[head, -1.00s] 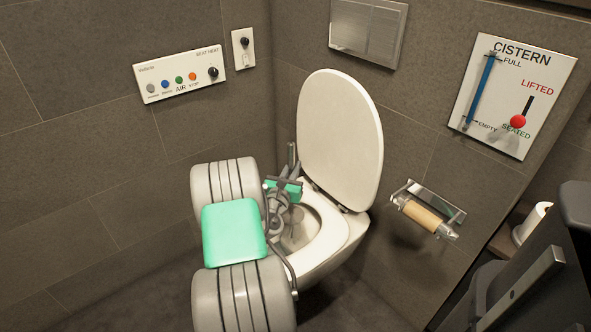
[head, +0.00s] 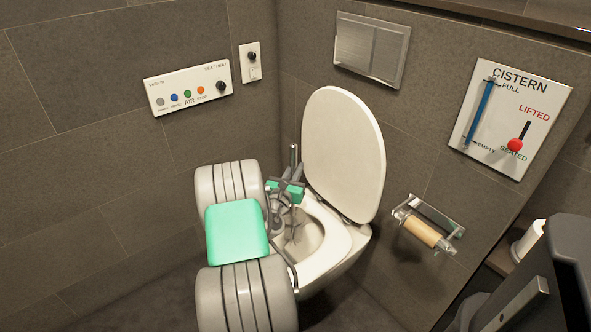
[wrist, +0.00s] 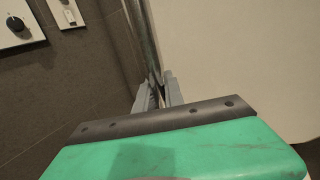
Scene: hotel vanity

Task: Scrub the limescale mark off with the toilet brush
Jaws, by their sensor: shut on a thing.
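The toilet brush shows as a thin metal handle (head: 294,156), upright beside the raised lid; the handle also shows in the wrist view (wrist: 142,35). My gripper (wrist: 158,90) is shut on the handle, its grey fingers on either side of it. In the head view my gripper (head: 296,178) is above the back left of the toilet bowl (head: 338,246), in front of the lid. My arm covers part of the bowl. The brush head is hidden or too small to make out. I cannot make out the limescale mark.
The white lid (head: 345,150) stands raised close to my gripper. A paper roll holder (head: 428,228) is on the right wall. A button panel (head: 188,88), a flush plate (head: 371,48) and a cistern panel (head: 512,115) are on the walls.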

